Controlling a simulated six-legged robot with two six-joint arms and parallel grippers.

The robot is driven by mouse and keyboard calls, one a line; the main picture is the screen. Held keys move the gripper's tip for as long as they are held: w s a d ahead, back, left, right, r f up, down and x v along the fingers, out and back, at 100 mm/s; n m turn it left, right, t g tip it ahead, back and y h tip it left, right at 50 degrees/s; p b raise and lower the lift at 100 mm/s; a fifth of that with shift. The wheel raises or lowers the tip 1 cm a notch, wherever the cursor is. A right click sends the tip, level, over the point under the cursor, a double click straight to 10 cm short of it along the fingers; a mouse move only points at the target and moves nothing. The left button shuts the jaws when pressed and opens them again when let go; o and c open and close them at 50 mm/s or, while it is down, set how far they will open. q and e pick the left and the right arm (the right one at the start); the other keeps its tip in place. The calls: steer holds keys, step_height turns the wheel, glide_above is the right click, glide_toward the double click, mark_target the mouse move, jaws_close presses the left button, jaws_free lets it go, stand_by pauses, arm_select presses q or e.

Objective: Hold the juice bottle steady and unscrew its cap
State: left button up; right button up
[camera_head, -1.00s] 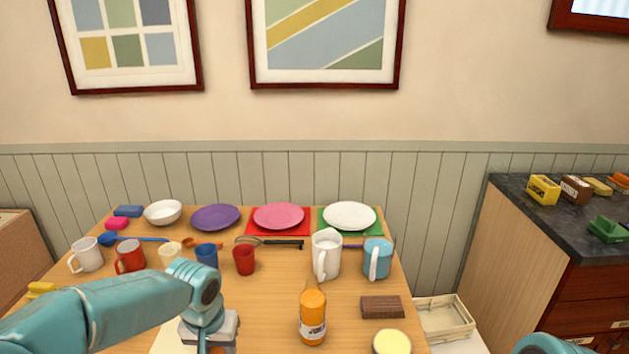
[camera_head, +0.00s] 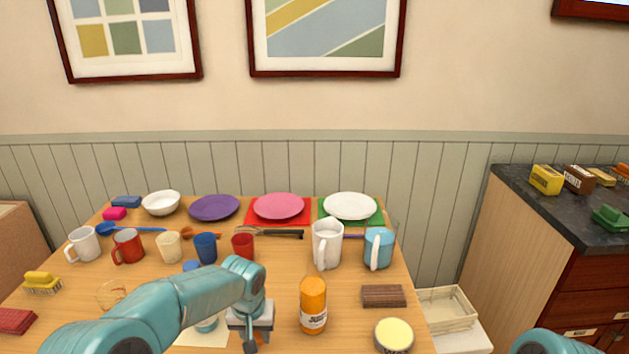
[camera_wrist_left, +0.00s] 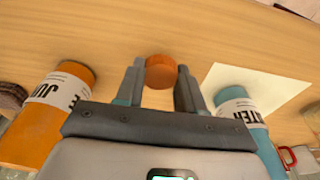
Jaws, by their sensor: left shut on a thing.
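The orange juice bottle (camera_head: 313,306) stands upright near the front of the table; no cap shows on its top. It also shows at the left of the left wrist view (camera_wrist_left: 55,112). My left gripper (camera_head: 250,342) is left of the bottle and apart from it. In the left wrist view my left gripper (camera_wrist_left: 160,76) is shut on an orange-brown cap (camera_wrist_left: 159,71), one finger on each side. In the head view the cap is hard to make out. My right gripper is out of view; only part of my right arm shows at bottom right.
A blue water bottle (camera_wrist_left: 243,118) stands by a white sheet (camera_wrist_left: 262,86), partly behind my left arm. A brown block (camera_head: 384,296) and a yellow-topped jar (camera_head: 394,336) are right of the juice bottle. Mugs, cups and a white pitcher (camera_head: 327,243) stand behind.

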arm_select(q)
steer(key=o, duration=1.2)
steer(key=shift+o, duration=0.2)
steer(key=shift+r, duration=0.15)
